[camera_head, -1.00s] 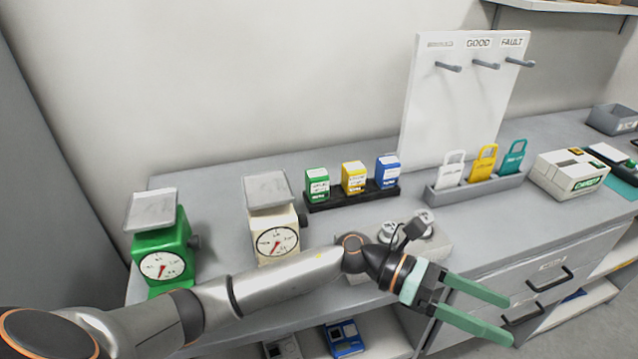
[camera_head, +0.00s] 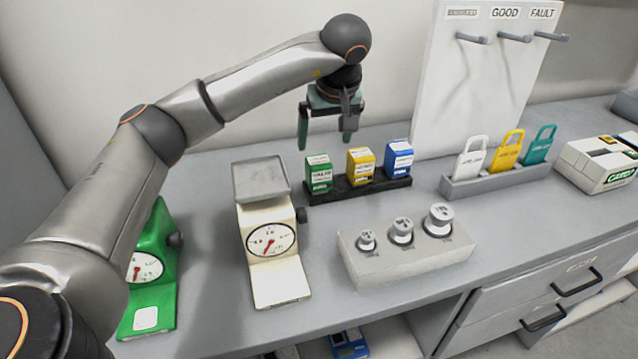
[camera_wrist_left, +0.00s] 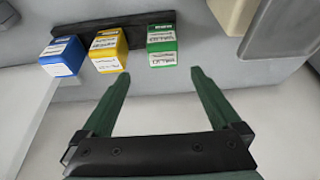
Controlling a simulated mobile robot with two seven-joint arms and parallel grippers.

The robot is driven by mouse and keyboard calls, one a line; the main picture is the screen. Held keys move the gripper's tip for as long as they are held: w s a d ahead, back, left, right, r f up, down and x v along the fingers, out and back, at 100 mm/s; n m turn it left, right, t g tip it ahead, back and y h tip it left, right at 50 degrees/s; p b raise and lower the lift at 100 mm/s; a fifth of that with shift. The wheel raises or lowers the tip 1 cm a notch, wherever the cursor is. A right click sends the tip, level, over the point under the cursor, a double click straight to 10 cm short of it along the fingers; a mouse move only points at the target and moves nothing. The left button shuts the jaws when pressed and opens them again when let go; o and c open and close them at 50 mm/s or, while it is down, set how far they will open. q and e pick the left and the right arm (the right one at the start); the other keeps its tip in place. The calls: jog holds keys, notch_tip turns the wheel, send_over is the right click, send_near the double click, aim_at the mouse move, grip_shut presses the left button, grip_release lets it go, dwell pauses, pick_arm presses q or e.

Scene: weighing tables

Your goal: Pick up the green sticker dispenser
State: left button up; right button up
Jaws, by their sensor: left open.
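The green sticker dispenser (camera_head: 318,174) stands upright at the left end of a black rack, beside the yellow (camera_head: 360,166) and blue (camera_head: 398,160) dispensers. My left gripper (camera_head: 325,143) is open and empty, fingers pointing down, above and behind the rack near the green dispenser. In the left wrist view the green dispenser (camera_wrist_left: 162,46) lies beyond the fingertips, apart from them, a little left of the right finger. The yellow (camera_wrist_left: 107,50) and blue (camera_wrist_left: 62,57) dispensers show to its left. My right gripper is out of view.
The black rack (camera_head: 350,193) sits near the wall. A cream scale (camera_head: 277,283) and a green scale (camera_head: 150,298) stand to the left. A weight block (camera_head: 390,264) is in front. A tag holder (camera_head: 490,182) and white hook board (camera_head: 460,100) are to the right.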

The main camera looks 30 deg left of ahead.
aim_at(320, 159)
pick_arm(q)
jog(key=x, duration=0.6)
jog(key=shift+f, duration=0.1)
jog(key=x, duration=0.5)
jog(key=shift+s+f+p, duration=0.15)
jog(key=shift+s+p, duration=0.15)
jog(key=shift+p, duration=0.05)
grip_shut()
